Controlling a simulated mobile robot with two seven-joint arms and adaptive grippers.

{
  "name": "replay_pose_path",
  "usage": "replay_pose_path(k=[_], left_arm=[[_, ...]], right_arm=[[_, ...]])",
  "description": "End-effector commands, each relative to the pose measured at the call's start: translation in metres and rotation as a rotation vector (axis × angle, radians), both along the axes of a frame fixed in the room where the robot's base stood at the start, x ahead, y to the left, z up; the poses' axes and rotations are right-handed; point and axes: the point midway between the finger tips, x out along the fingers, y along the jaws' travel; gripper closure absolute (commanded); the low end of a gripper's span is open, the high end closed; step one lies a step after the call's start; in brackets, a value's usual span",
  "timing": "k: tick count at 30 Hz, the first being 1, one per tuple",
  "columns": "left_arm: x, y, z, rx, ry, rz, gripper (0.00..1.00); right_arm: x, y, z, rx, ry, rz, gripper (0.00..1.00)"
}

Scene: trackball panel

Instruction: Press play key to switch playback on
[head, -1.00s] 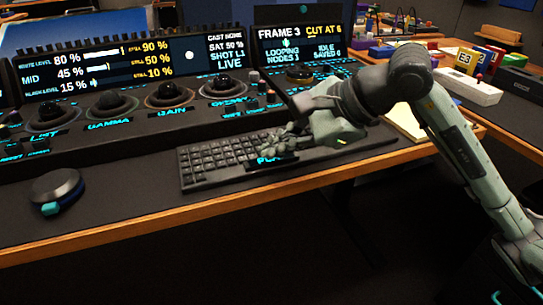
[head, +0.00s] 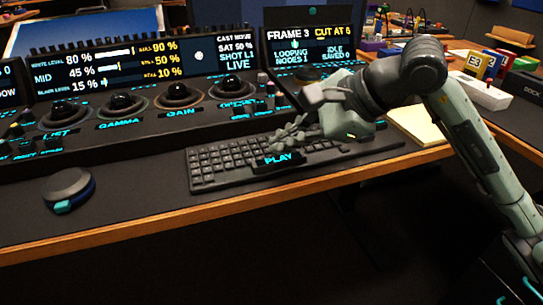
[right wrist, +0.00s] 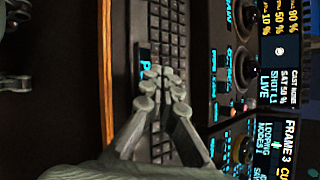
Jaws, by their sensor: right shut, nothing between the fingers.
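The dark keyboard (head: 225,165) lies along the desk's front edge. Its play key (head: 278,159), marked PLAY in glowing cyan, sits at the keyboard's front side. My right gripper (head: 283,141) is shut and empty, with its fingertips over the keyboard just behind the PLAY label. In the right wrist view the shut fingertips (right wrist: 162,78) are over the keys, beside the partly hidden cyan label (right wrist: 146,62). I cannot tell whether they touch a key. The right-hand screen (head: 307,45) reads FRAME 3, CUT AT 6, LOOPING and IDLE.
The panel with several trackballs (head: 180,92) stands behind the keyboard. A round black dial (head: 68,188) sits at the left on the desk. A yellow notepad (head: 418,126) lies right of the keyboard. The desk's wooden front edge (head: 210,211) is clear.

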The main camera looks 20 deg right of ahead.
Motion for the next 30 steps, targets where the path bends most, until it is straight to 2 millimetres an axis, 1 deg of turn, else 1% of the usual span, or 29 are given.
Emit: replay_pose_path(k=[5, 18, 21, 30], left_arm=[[0.0, 0.0, 0.004, 0.0, 0.0, 0.0, 1.0], [0.0, 0.0, 0.032, 0.0, 0.0, 0.0, 1.0], [0.0, 0.0, 0.033, 0.0, 0.0, 0.0, 1.0], [0.0, 0.0, 0.032, 0.0, 0.0, 0.0, 1.0]], right_arm=[[0.0, 0.0, 0.005, 0.0, -0.001, 0.0, 1.0], [0.0, 0.0, 0.048, -0.001, -0.002, -0.001, 1.0], [0.0, 0.0, 0.051, -0.001, -0.001, -0.001, 1.0], [0.0, 0.0, 0.05, 0.0, 0.0, 0.0, 1.0]])
